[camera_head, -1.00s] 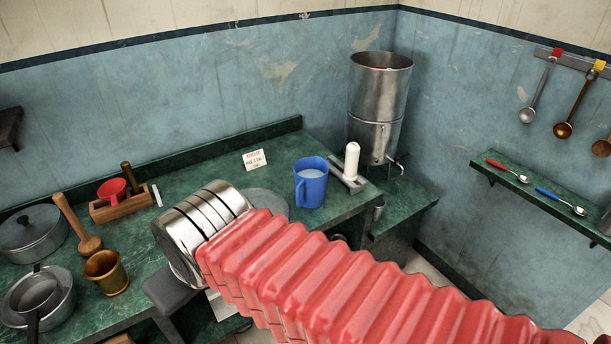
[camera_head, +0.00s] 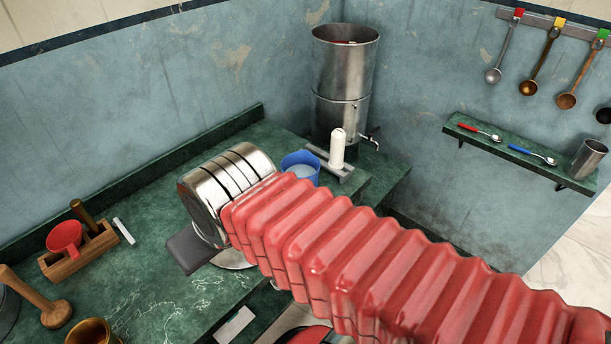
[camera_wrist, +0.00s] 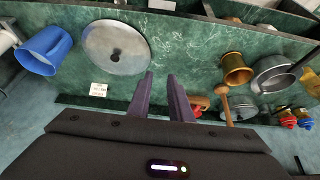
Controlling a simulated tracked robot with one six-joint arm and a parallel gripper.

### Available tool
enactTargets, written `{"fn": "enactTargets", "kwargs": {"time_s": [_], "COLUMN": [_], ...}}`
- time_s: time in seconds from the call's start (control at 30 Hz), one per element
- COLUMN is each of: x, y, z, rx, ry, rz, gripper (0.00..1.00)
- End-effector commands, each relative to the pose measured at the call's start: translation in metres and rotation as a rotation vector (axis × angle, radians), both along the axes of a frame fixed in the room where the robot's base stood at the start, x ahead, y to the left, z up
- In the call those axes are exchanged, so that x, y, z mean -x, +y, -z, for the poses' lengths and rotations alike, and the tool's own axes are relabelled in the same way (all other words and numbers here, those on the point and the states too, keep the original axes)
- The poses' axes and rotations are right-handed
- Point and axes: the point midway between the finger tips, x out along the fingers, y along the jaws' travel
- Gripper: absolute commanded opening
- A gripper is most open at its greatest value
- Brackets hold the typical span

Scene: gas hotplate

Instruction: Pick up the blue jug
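The blue jug (camera_head: 301,165) stands on the green counter in the head view, mostly hidden behind my red arm; its upper rim and pale contents show.
A round metal disc (camera_wrist: 116,47) lies between jug and fingers in the wrist view. A white candle-like cylinder on a grey holder (camera_head: 337,150) stands close to the jug. A tall metal urn (camera_head: 342,80) is behind. A wooden box with a red funnel (camera_head: 65,237) is at left.

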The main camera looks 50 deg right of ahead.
Motion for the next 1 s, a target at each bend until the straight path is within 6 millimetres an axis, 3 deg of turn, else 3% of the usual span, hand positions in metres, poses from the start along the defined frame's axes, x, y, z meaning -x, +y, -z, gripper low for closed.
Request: {"fn": "enactTargets", "kwargs": {"time_s": [0.63,1.0], "x": [-0.005,-0.035], "y": [-0.007,-0.071], "z": [0.000,0.008], "rx": [0.008,0.044], "ry": [0.015,0.108], "rz": [-0.008,-0.091], "gripper": [0.18,0.18]}}
